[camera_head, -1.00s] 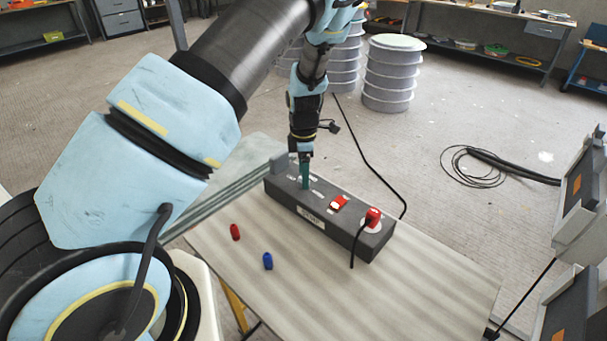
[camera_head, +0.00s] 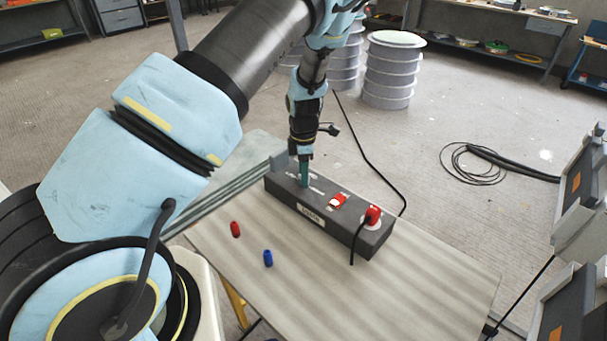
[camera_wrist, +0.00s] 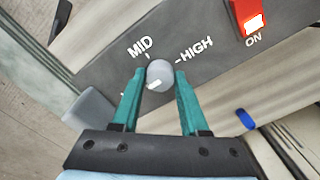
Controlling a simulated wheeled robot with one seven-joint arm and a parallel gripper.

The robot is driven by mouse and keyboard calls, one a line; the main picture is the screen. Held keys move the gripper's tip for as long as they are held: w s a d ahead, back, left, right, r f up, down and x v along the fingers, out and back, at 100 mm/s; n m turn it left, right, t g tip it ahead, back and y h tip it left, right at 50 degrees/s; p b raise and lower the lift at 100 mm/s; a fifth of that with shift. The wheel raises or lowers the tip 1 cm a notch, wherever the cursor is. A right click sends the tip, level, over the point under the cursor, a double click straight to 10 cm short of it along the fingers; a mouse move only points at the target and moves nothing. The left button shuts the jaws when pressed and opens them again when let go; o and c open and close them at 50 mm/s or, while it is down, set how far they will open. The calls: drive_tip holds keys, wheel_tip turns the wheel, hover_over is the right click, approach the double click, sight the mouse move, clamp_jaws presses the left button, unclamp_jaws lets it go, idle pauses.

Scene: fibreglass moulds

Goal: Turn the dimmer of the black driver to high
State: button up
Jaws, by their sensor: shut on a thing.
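The black driver (camera_head: 290,193) is a long dark box on the table. Its dimmer is a round grey knob (camera_wrist: 161,72) with a white mark on its lower left side in the wrist view. The printed words MID (camera_wrist: 140,46) and HIGH (camera_wrist: 195,50) stand beside it, HIGH to the right. My gripper (camera_wrist: 160,82), with teal fingers, is shut on the knob, one finger on each side. In the head view my gripper (camera_head: 304,184) reaches down onto the driver's left part and hides the knob.
A red rocker switch (camera_head: 339,200) marked ON and a red plug (camera_head: 373,215) with a black cable sit on the driver's right part. A red cap (camera_head: 235,229) and a blue cap (camera_head: 268,259) lie on the table (camera_head: 350,300) in front. The table's front right is clear.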

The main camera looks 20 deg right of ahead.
clamp_jaws()
